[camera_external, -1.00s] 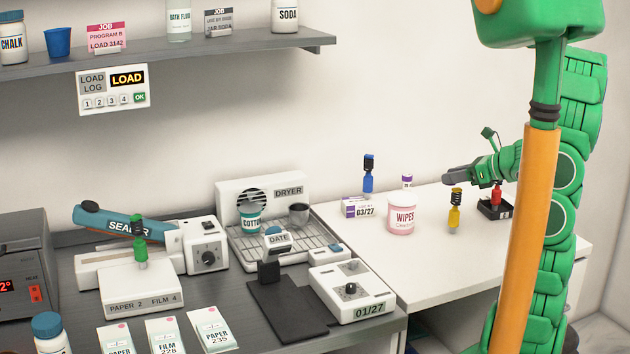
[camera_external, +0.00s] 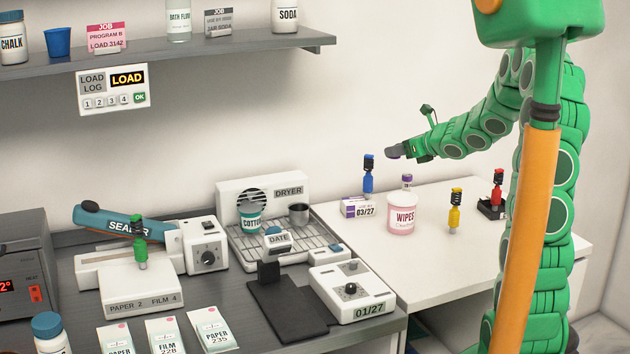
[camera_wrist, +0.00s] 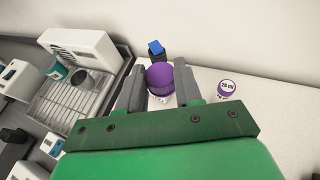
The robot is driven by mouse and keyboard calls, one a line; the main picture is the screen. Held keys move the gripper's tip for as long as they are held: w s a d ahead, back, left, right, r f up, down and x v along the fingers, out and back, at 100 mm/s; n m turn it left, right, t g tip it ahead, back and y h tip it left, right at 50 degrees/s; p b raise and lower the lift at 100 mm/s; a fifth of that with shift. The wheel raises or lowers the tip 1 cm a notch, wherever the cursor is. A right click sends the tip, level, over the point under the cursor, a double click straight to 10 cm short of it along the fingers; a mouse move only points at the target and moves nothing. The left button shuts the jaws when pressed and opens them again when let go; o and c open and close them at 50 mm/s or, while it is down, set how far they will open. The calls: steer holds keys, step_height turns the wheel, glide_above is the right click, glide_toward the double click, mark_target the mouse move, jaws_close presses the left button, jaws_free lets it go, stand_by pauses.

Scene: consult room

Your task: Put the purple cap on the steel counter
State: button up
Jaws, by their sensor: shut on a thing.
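In the external view the cap is small and mostly hidden by the fingers. The steel counter (camera_external: 265,340) is the dark grey surface on the left, well away from my gripper.
A dryer (camera_external: 262,190), a sealer (camera_external: 125,222) and a black mat (camera_external: 285,305) crowd the counter. A shelf (camera_external: 260,43) hangs above.

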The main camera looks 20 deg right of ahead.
steer(key=w+a+r+m+h, duration=0.1)
steer(key=w+a, duration=0.3)
steer(key=a, duration=0.4)
steer(key=shift+w+a, duration=0.2)
steer(key=shift+w, duration=0.15)
steer(key=shift+d, duration=0.1)
steer(key=n+g+y, duration=0.3)
steer(key=n+y, duration=0.2)
glide_above(463, 224)
step_height(463, 224, down, 10)
steer(key=shift+s+f, duration=0.15)
steer(key=shift+f, duration=4.45)
steer(key=shift+f, duration=0.1)
